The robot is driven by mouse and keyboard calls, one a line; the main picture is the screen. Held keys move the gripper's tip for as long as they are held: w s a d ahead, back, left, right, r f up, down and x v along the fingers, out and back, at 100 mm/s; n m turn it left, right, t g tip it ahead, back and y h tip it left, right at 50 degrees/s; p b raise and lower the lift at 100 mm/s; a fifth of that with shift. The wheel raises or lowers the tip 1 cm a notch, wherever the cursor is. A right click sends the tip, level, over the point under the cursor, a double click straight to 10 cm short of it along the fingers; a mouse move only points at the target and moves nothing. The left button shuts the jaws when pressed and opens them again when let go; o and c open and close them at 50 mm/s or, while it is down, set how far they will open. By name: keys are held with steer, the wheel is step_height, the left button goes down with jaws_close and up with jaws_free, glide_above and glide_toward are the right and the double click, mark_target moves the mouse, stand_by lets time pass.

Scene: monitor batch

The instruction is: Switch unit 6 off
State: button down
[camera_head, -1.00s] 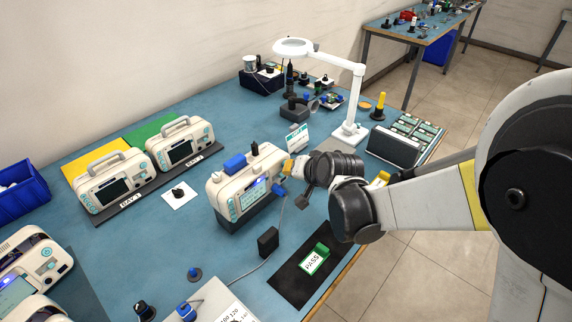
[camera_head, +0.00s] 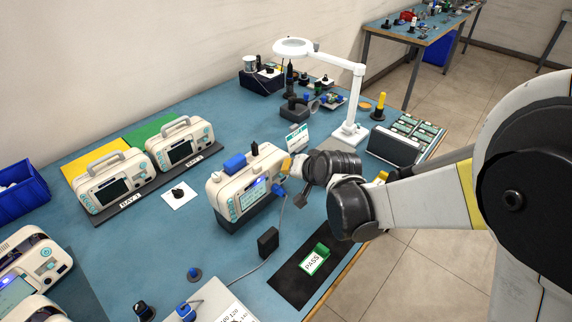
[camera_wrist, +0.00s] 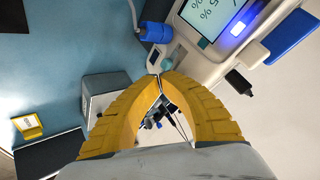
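A cream monitor (camera_head: 232,199) stands upright in the middle of the blue bench. Its screen (camera_head: 253,194) is lit. The monitor also shows at the top of the wrist view (camera_wrist: 198,68), with a lit screen (camera_wrist: 208,14) and a glowing blue light (camera_wrist: 238,28). I cannot read a unit number on it. My gripper (camera_wrist: 160,77) has its yellow fingertips together, with nothing seen between them. The tips are at the monitor's front panel, right by a round teal button (camera_wrist: 166,62). I cannot tell whether they touch it. In the head view my gripper (camera_head: 287,166) is at the monitor's right end.
A blue plug (camera_head: 277,189) with a grey cable sticks out of the monitor's front, close to my fingers. Two dark-screened monitors stand on the bay strip (camera_head: 158,187) at the left. A black mat (camera_head: 290,284) with a green PASS stamp (camera_head: 317,258) lies in front. A white magnifier lamp (camera_head: 354,95) stands behind.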

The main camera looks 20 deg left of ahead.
stand_by(0.4)
steer(key=shift+s+d, duration=0.25)
steer(key=shift+d, duration=0.4)
steer(key=shift+d, duration=0.1)
steer(key=d, duration=0.1)
steer(key=s+d, duration=0.1)
steer(key=d, duration=0.1)
steer(key=s+d, duration=0.1)
steer(key=shift+d, duration=0.2)
stand_by(0.5)
